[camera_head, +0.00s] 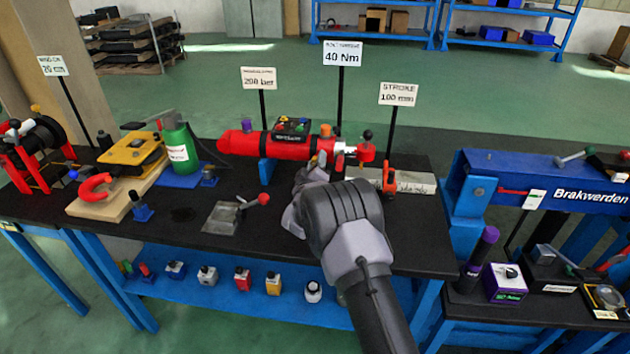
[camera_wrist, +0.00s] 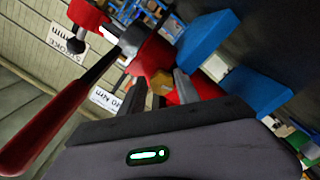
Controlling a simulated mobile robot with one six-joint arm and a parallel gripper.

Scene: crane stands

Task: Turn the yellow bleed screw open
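The red cylinder (camera_head: 275,146) lies along the back of the black bench. A small yellow piece, likely the bleed screw (camera_head: 322,158), shows near its right part, just beyond my gripper (camera_head: 312,175). In the wrist view, a dull yellow block-like screw head (camera_wrist: 161,82) stands against the red body (camera_wrist: 155,52), just ahead of my gripper (camera_wrist: 171,92).
A red-handled lever (camera_wrist: 45,125) crosses the left of the wrist view, close to my gripper. A red-knobbed lever (camera_head: 262,199) stands left of my gripper on the bench. Sign posts, including the 40 Nm sign (camera_head: 342,53), rise behind the cylinder. A blue press frame (camera_head: 540,180) stands at right.

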